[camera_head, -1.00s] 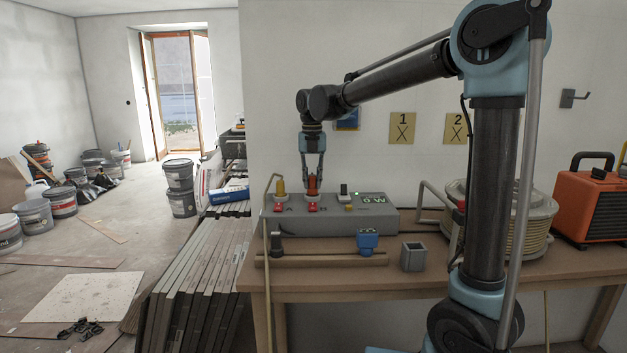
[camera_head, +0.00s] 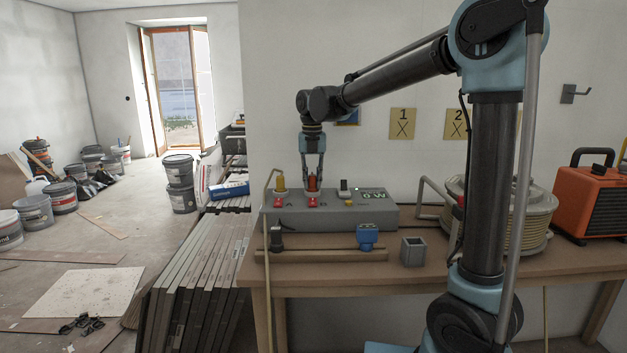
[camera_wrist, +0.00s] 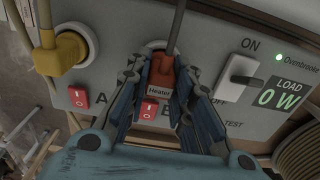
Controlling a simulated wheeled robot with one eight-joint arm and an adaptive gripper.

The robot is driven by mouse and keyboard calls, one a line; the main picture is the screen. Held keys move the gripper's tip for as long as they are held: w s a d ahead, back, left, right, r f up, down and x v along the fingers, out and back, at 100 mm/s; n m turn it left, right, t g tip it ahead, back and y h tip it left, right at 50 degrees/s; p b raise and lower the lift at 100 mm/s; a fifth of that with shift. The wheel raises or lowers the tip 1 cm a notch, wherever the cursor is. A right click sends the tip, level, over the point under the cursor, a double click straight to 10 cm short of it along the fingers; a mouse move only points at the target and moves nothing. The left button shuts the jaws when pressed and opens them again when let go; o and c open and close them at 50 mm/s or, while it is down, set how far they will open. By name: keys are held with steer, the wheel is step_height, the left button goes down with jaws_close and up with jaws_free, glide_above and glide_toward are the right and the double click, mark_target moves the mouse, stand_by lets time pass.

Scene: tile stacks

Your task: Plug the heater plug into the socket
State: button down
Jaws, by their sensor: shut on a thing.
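The orange-red heater plug (camera_head: 312,184), labelled "Heater", stands upright at socket B on top of the grey power box (camera_head: 375,217). My gripper (camera_head: 313,178) points down and is shut on the plug; in the wrist view its fingers flank the plug (camera_wrist: 160,76) on both sides. A dark cable rises from the plug. A pale socket ring (camera_wrist: 156,45) shows partly behind the plug; how deep the plug sits is hidden. A red rocker switch (camera_wrist: 149,109) lies just below it, beside the letter B. The box display (camera_wrist: 279,96) reads "LOAD 0 W".
A yellow plug (camera_head: 280,185) with its cable sits in socket A, close left of my gripper. A white ON/OFF lever (camera_wrist: 238,77) stands close right. The orange heater (camera_head: 590,205), cable reel (camera_head: 535,215), blue device (camera_head: 367,237) and grey square cup (camera_head: 413,251) are on the bench.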

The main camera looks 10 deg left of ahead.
steer(key=c, duration=1.3)
jaws_free()
steer(key=shift+r, duration=0.1)
steer(key=shift+r, duration=2.9)
